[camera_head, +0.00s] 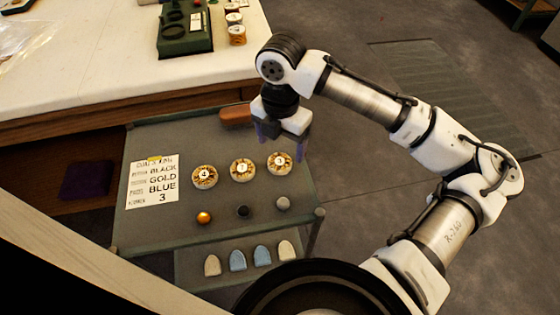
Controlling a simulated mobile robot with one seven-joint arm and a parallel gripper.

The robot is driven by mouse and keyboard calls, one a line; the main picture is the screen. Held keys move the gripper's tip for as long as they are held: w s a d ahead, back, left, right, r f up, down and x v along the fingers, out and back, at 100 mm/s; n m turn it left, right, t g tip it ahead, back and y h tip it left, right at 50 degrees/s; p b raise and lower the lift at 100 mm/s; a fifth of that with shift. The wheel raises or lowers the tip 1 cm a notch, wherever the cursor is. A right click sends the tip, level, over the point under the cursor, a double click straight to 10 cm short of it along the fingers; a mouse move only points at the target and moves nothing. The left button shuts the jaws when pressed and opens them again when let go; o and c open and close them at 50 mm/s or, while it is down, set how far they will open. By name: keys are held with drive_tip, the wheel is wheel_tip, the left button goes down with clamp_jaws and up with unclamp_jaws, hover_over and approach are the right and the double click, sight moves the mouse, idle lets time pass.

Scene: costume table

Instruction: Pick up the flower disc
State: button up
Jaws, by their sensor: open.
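Three round pale discs with gold patterned tops and small white number labels lie in a row on the grey-green small table (150,225): a left disc (204,177), a middle disc (242,169) and a right disc (280,163). Their patterns are too small to tell which one is the flower disc. My gripper (281,150) points down above the table, close behind and over the right disc, with its dark fingers apart. It holds nothing that I can see. How high it is above the disc is hard to tell.
A card (152,182) reads BLACK, GOLD, BLUE, 3. Orange (204,217), black (243,212) and grey (283,204) knobs sit in front of the discs. Several rounded tabs (238,260) lie lower down. A brown object (236,115) lies behind. The large cream table (100,70) stands beyond.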

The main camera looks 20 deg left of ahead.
sight(280, 162)
drive_tip(key=shift+a+f+p, duration=0.15)
drive_tip(key=shift+f+p, duration=0.45)
drive_tip(key=shift+f, duration=2.25)
drive_tip(key=c, duration=1.1)
